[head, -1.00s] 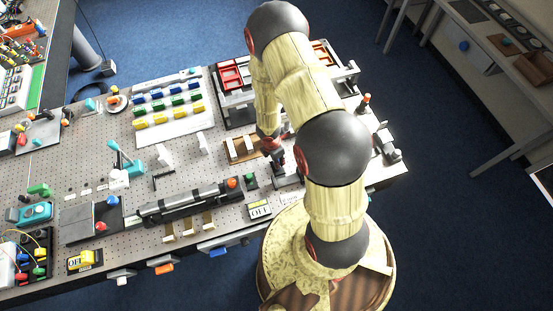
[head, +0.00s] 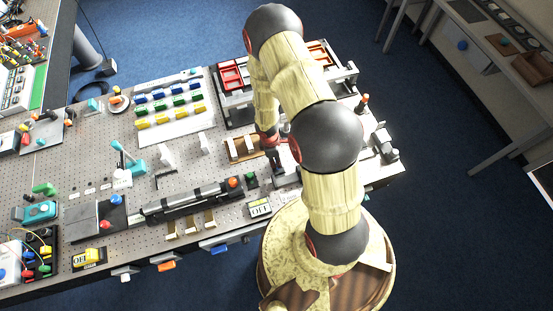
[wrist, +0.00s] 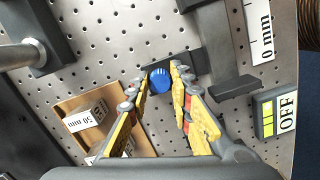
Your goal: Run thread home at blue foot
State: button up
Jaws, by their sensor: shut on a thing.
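The blue foot (wrist: 160,80) shows in the wrist view as a round, ridged blue knob beside a dark bracket on the perforated table. My gripper (wrist: 159,73) has its yellow and grey fingers on either side of the blue foot, shut on it. The thread under the knob is hidden, so I cannot tell how far in it is. In the head view my gripper (head: 273,158) is a small dark shape over the right part of the table, and the blue foot is hidden there.
A wooden block holder (wrist: 88,112) with a "50 mm" block lies left of my gripper. A dark post and bracket (wrist: 215,60) stand close on the right. An OFF sign (wrist: 275,115) is farther right. A black rail (head: 190,203) lies along the table's front.

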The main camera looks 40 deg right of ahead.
jog(key=m+p, duration=0.1)
jog(key=m, duration=0.4)
jog(key=shift+w+m+y+p, duration=0.1)
jog(key=shift+m+y+p, duration=0.2)
jog(key=shift+m, duration=0.1)
jog(key=o, duration=1)
jog(key=shift+o, duration=0.2)
jog(key=shift+r, duration=0.1)
notch_tip(320, 180, up, 12)
jog(key=w, duration=0.1)
jog(key=shift+a, duration=0.35)
